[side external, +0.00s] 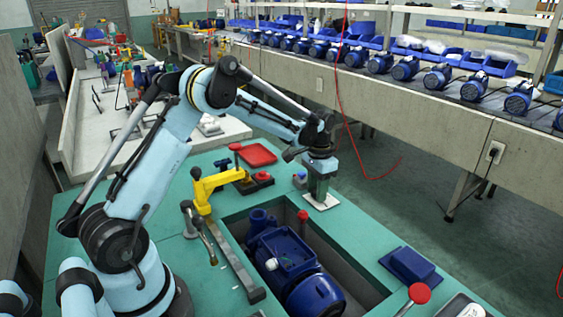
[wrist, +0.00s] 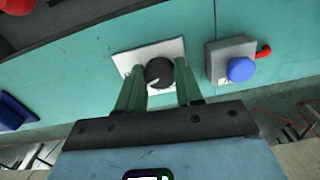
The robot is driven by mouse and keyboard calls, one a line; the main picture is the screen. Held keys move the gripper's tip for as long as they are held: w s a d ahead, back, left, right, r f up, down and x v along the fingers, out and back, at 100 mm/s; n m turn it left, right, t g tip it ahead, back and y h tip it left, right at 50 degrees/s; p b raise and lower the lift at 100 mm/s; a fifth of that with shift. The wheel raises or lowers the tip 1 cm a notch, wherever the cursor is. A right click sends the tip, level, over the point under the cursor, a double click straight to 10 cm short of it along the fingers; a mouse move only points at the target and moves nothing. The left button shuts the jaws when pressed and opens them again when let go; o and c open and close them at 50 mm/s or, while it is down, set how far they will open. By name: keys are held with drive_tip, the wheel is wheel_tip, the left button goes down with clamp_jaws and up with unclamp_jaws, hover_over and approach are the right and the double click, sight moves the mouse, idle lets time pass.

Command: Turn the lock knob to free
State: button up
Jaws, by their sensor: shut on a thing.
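The lock knob (wrist: 160,71) is a round black knob with a white pointer line, on a white plate (wrist: 177,48) on the green bench. In the wrist view its pointer slants toward the lower left. The plate's markings are too small or covered to read. My gripper (wrist: 160,68) has its two green fingers on either side of the knob and is shut on it. In the side view my gripper (side external: 320,187) points down over the white plate (side external: 325,203), and the knob is hidden there.
A grey box with a blue button (wrist: 240,69) and a red lever stands close right of the plate in the wrist view. In the side view a blue pump (side external: 285,255) lies in the bench recess. A yellow clamp (side external: 208,185) and red tray (side external: 256,154) are nearby.

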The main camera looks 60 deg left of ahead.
drive_tip(key=shift+m, duration=1.9)
drive_tip(key=o, duration=1)
drive_tip(key=shift+r, duration=0.1)
wheel_tip(320, 180, up, 12)
